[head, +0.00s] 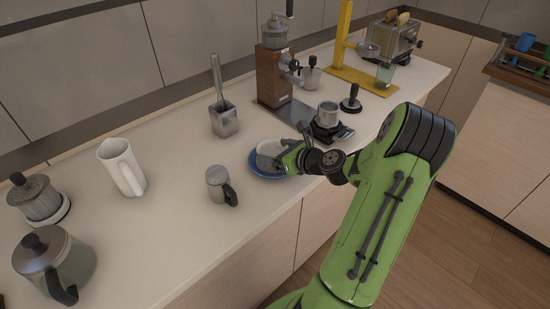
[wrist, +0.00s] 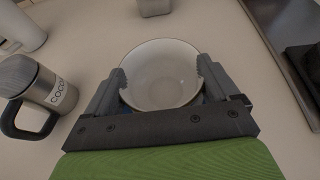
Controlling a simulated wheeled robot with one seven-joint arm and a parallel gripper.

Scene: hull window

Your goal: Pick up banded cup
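The banded cup is a wide white cup (head: 268,150) with a thin dark rim, standing on a blue saucer (head: 257,171). My gripper (head: 293,150) is low at the cup's right side in the head view and hides part of it. In the wrist view the empty cup (wrist: 160,88) lies between the two spread fingers of my gripper (wrist: 161,68), one at each side of its rim. The fingers look open; whether they touch the cup is unclear. The saucer is mostly hidden there.
A steel mug (head: 219,184) stands just left of the cup, its lettering visible in the wrist view (wrist: 48,85). A square metal holder (head: 224,119) is behind. A wooden grinder (head: 274,75) and a small metal cup (head: 327,115) on a scale stand to the right.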

